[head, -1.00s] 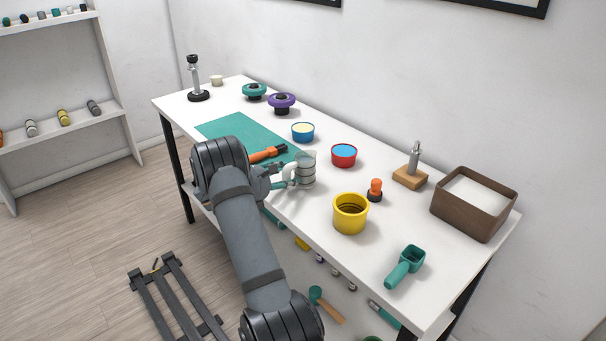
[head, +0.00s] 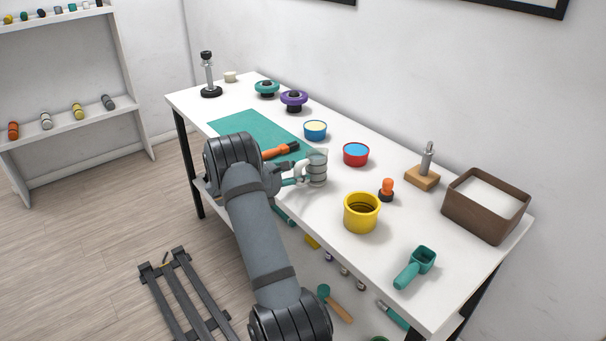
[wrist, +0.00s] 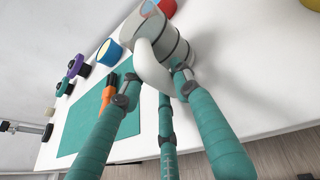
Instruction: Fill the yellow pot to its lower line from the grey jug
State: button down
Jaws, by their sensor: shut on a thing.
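The grey jug (head: 317,171) stands upright at the near side of the white table, left of the yellow pot. It also shows in the wrist view (wrist: 170,42), with dark bands around its body. My gripper (head: 288,180) is shut on the jug's pale handle; its teal fingers close around the handle in the wrist view (wrist: 155,82). I cannot tell whether the jug touches the table. The yellow pot (head: 361,224) stands upright on the table, apart from the jug, with dark lines on its inner wall. The level in the jug is hidden.
A red bowl (head: 355,160) with blue contents and a blue bowl (head: 315,135) stand behind the jug. An orange-topped stamp (head: 387,191) is close behind the pot. A teal scoop (head: 410,274) lies in front, and a brown box (head: 462,220) stands right. An orange-handled tool (head: 277,151) lies near my gripper.

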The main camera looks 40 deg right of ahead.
notch_tip(320, 180, up, 4)
jog(key=shift+s+d+r, duration=0.1)
jog(key=shift+d+r, duration=0.05)
jog(key=shift+r, duration=0.05)
jog(key=s+d+r+b, duration=0.2)
jog(key=s+d+r, duration=0.3)
jog(key=s, duration=0.5)
jog(key=shift+r, duration=0.75)
jog(key=shift+s, duration=0.1)
jog(key=c, duration=1.8)
grip_release()
grip_shut()
